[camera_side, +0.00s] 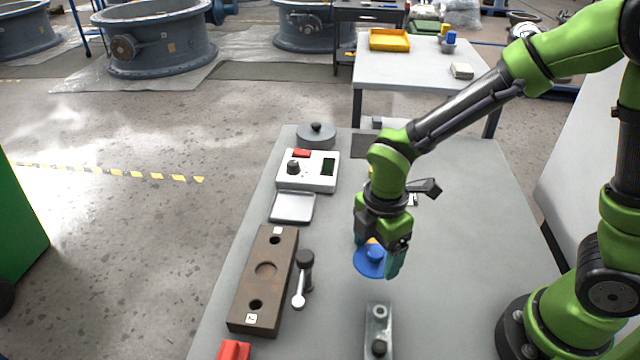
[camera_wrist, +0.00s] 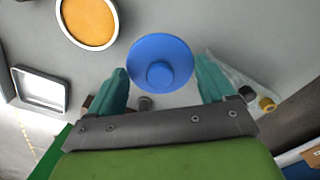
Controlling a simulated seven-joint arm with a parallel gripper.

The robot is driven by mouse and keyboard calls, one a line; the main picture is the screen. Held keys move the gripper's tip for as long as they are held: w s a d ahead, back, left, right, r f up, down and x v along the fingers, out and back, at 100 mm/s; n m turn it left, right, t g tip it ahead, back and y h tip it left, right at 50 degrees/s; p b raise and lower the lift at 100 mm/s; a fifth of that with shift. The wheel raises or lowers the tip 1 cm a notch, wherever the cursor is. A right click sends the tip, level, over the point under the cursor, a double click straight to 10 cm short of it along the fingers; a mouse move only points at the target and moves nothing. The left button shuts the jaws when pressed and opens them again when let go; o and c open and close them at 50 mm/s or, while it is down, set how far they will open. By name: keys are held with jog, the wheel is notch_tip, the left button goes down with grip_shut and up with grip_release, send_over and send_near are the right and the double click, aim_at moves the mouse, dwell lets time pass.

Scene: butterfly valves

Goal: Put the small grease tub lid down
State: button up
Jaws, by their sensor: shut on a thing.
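The small grease tub lid (camera_side: 368,261) is a blue disc with a raised round knob. It also shows in the wrist view (camera_wrist: 160,74), knob towards the camera. My gripper (camera_side: 378,254) is shut on it, with one teal finger on each side of the lid; in the wrist view my gripper (camera_wrist: 162,82) spans the lid. The lid appears above the grey table; the side view does not clearly show the gap below. An open round tub (camera_wrist: 90,20) with orange contents and a pale rim stands at the upper left of the wrist view. In the side view my gripper mostly hides it.
On the grey table (camera_side: 460,240), a brown block (camera_side: 264,283) with round holes lies left of my gripper, beside a black-knobbed lever (camera_side: 304,275). A metal plate (camera_side: 379,325) lies in front. A shallow tray (camera_side: 293,207) and a white device (camera_side: 308,170) stand farther back.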

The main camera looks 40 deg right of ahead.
aim_at(372, 281)
jog(key=shift+f, duration=3)
jog(key=shift+s+f, duration=0.1)
jog(key=shift+f, duration=0.05)
jog(key=o, duration=0.9)
jog(key=shift+c, duration=0.2)
notch_tip(372, 281, up, 12)
jog(key=shift+r, duration=0.1)
jog(key=s+d+r+m+t+y, duration=0.1)
jog(key=d+r+m, duration=0.4)
jog(key=m, duration=0.5)
jog(key=s+d+r+m+t+y, duration=0.1)
jog(key=s+d+r+m+t, duration=0.3)
jog(key=m, duration=0.6)
jog(key=shift+s+d+r+m+t, duration=0.35)
jog(key=shift+r+t, duration=0.75)
jog(key=shift+r, duration=0.4)
